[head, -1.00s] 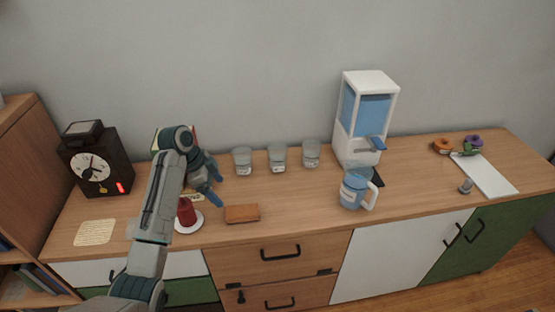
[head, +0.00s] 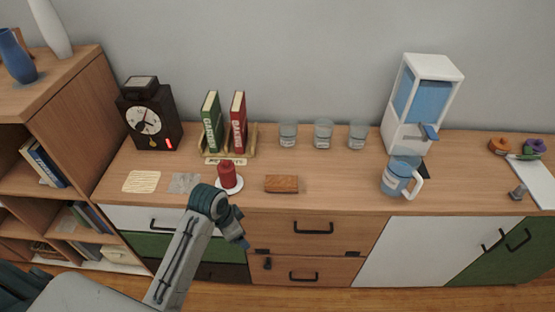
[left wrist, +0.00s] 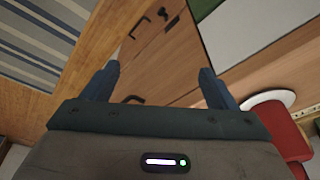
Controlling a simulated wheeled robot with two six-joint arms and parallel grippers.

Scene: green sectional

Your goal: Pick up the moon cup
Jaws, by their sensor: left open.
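Three small clear cups with labels stand in a row on the cabinet top in the head view: a left cup (head: 288,134), a middle cup (head: 323,133) and a right cup (head: 358,136). Their labels are too small to read, so I cannot tell which is the moon cup. My left gripper (head: 243,240) is in front of the drawers, below and left of the cups, apart from them. In the left wrist view the gripper (left wrist: 158,85) is open and empty, with drawer fronts and floor beyond. My right gripper does not show.
A red candle (head: 227,175) on a white plate and a brown block (head: 281,184) lie near the front edge of the cabinet top (head: 330,185). Books (head: 239,122) stand left of the cups. A blue pitcher (head: 397,177) and water dispenser (head: 420,100) stand right.

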